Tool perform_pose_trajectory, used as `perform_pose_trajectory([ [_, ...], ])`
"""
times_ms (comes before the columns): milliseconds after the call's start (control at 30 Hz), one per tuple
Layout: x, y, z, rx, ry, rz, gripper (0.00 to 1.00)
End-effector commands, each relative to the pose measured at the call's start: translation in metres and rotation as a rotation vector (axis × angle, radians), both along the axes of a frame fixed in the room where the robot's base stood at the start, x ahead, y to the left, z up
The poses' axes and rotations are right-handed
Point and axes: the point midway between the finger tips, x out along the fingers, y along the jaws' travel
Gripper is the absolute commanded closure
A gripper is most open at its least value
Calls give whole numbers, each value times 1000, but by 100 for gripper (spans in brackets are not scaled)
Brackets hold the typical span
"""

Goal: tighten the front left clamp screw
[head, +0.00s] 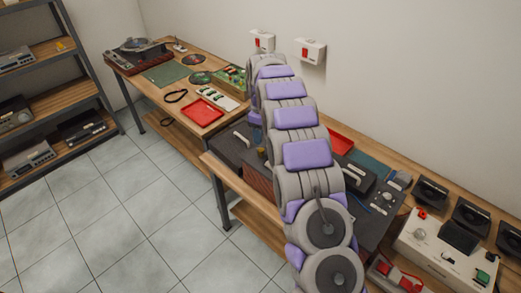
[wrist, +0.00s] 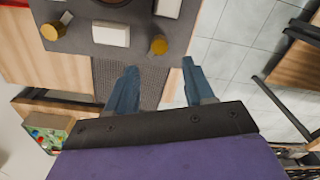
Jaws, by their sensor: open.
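A dark grey device (wrist: 130,38) shows at the top of the wrist view, with white blocks and two brass-coloured round knobs. One knob (wrist: 158,44) is right of the middle white block (wrist: 110,33); the other knob (wrist: 50,31) is at the left. I cannot tell which is the front left clamp screw. My gripper (wrist: 160,67) is open and empty, its blue-grey fingers apart and pointing toward the device, below the right knob in the picture. In the head view my arm hides the gripper and part of the dark device (head: 234,148) on the bench.
The wooden bench (head: 215,165) runs along the wall. Beyond are a red tray (head: 203,112), a green circuit board (head: 232,77) and a turntable (head: 139,52). A white box (head: 440,248) and black units (head: 430,193) stand at the right. The tiled floor (head: 110,210) is clear.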

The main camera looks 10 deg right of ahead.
Motion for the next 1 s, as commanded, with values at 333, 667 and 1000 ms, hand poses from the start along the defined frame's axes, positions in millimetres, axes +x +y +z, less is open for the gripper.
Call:
perform_pose_trajectory([
  [333,0,0,-63,0,-1,-1,47],
  [667,0,-1,-82,1,-1,-1,47],
  [1000,0,-1,-82,0,-1,-1,60],
])
